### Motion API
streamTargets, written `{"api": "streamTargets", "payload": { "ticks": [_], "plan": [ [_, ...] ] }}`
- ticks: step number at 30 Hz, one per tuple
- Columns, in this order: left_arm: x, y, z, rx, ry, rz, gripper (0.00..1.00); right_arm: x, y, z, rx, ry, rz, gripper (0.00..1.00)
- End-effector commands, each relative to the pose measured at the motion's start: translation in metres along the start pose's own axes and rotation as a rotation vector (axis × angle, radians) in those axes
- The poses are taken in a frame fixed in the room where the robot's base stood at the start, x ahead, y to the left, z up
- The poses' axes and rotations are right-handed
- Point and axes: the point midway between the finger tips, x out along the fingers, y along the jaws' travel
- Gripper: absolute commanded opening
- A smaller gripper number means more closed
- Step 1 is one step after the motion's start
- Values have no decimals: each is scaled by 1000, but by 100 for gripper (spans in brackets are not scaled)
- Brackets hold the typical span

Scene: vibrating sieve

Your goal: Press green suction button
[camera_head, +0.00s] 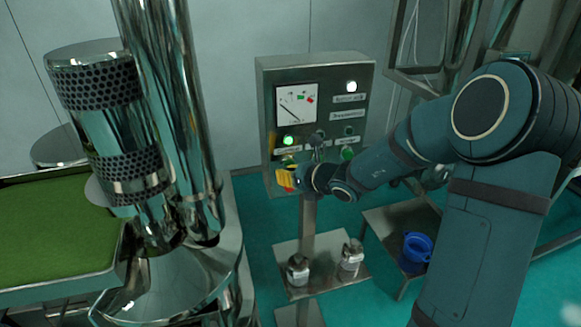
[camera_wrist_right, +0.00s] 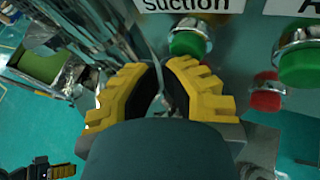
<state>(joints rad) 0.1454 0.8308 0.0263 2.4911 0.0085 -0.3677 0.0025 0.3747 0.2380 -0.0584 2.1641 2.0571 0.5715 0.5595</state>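The green suction button (camera_wrist_right: 188,42) shows in the right wrist view, under the label "Suction", in a chrome collar. In the head view it appears as a small green cap (camera_head: 289,159) at the lower left of the steel control panel (camera_head: 267,92). My right gripper (camera_head: 284,178) has yellow fingers and is just below this button, close to the panel. In the right wrist view the right gripper's fingertips (camera_wrist_right: 165,64) are nearly together, with nothing held, just below and left of the button. Contact is not visible. My left gripper (camera_wrist_right: 40,172) shows only partly at the lower left there.
Another green button (camera_wrist_right: 300,62) and a red button (camera_wrist_right: 266,92) are right of the suction button. A green lamp (camera_head: 288,140) is lit. A polished sieve machine (camera_head: 110,120) stands left. A low shelf (camera_head: 330,275) holds metal containers; a blue jug (camera_head: 416,250) is right.

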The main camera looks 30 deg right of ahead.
Motion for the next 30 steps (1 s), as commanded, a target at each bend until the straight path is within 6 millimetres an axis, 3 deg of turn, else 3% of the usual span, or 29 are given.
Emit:
{"api": "streamTargets", "payload": {
  "ticks": [13,30],
  "plan": [
    [1,0,0,0,0,0,47,0,0,0,0,-1,0,0],
    [8,-3,1,0,0,0,47,-14,8,-8,0,0,1,0]
  ]
}}
